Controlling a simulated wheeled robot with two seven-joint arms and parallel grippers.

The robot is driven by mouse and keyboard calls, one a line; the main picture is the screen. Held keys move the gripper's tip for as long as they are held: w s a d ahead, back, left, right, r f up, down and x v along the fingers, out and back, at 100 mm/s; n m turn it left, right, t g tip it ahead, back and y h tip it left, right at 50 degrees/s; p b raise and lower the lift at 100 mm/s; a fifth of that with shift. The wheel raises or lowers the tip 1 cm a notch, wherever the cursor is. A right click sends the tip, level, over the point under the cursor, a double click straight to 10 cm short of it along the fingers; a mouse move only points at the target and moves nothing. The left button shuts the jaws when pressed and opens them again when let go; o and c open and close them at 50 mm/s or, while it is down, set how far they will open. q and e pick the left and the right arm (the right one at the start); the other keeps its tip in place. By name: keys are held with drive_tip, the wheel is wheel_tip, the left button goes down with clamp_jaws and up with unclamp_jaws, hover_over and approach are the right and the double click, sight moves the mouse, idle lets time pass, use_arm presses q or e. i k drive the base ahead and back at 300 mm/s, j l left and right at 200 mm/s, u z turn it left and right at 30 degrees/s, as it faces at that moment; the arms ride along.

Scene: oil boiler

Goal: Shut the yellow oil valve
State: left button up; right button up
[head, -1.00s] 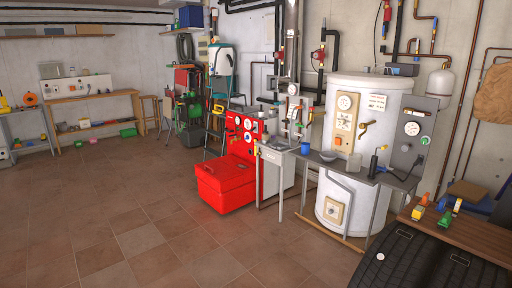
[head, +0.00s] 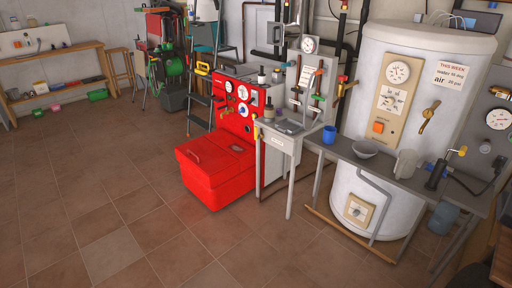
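A red oil boiler (head: 217,168) with round gauges on its upright panel stands on the tiled floor near the middle. A small yellow part (head: 256,130) shows at its right edge, by the metal table; I cannot tell whether it is a valve. A brass-yellow lever handle (head: 429,115) sits on the front of the white tank (head: 370,188), tilted. Which of these is the oil valve cannot be told. Neither gripper is in view.
A narrow metal table (head: 279,143) stands right of the boiler. A grey bench (head: 340,150) with a blue mug (head: 329,134) and a bowl (head: 364,149) runs before the tank. A stepladder (head: 200,100) stands behind. The tiled floor (head: 100,210) at left is clear.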

sight(256, 138)
drive_tip(key=i+j, duration=0.1)
drive_tip(key=i, duration=0.3)
drive_tip(key=i+j, duration=0.15)
drive_tip(key=i, duration=0.3)
drive_tip(key=l+z, duration=0.05)
